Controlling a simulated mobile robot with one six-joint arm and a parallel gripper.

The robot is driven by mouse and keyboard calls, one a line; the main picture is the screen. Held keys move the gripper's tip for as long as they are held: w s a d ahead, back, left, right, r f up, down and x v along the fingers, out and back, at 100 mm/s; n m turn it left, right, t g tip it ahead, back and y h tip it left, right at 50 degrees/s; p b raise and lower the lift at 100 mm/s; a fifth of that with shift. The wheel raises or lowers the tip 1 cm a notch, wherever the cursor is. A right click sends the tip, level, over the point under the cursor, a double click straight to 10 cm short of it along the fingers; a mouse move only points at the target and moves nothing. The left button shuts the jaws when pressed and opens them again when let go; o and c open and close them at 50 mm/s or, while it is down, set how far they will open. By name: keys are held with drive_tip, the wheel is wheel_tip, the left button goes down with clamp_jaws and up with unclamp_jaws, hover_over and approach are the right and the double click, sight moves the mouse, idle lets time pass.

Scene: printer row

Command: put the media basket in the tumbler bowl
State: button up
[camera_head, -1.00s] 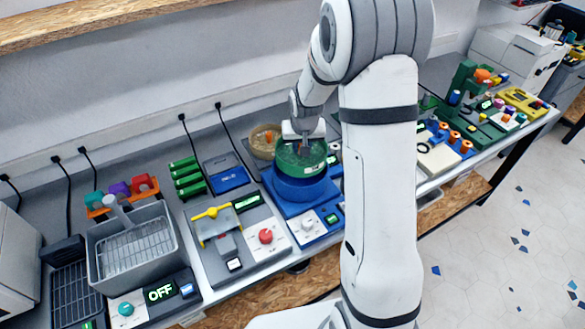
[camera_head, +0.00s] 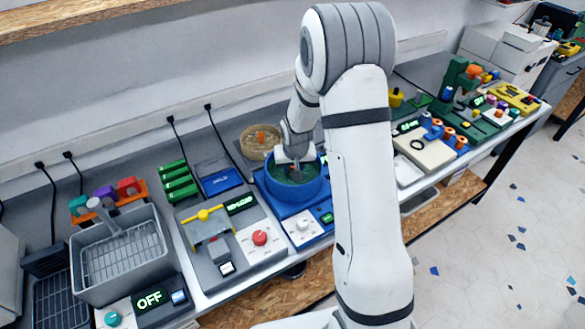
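The blue tumbler bowl (camera_head: 297,193) stands on a blue base unit just left of my arm's forearm. The green media basket (camera_head: 281,173) is down inside the bowl. Only its green inside and upper part show, and the bowl's wall hides the rest. My gripper (camera_head: 295,173) points down over the middle of the bowl, with its fingertips inside the rim at the basket. The fingers are too small and dark to tell whether they still grip the basket.
A tan bowl (camera_head: 259,142) with an orange piece stands close behind the blue bowl. Left are a control panel with a yellow lever (camera_head: 203,215) and a grey tank (camera_head: 120,255). Right of my arm are a cream unit (camera_head: 424,149) and several orange-topped pegs.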

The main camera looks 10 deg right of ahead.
drive_tip(key=o, duration=0.3)
drive_tip(key=shift+o, duration=0.2)
drive_tip(key=b+v, duration=0.2)
drive_tip(key=v, duration=1)
drive_tip(key=s+r, duration=0.5)
drive_tip(key=s, duration=0.8)
drive_tip(key=s+r+n, duration=0.1)
drive_tip(key=s+r, duration=0.4)
drive_tip(key=s, duration=0.8)
drive_tip(key=shift+r, duration=0.35)
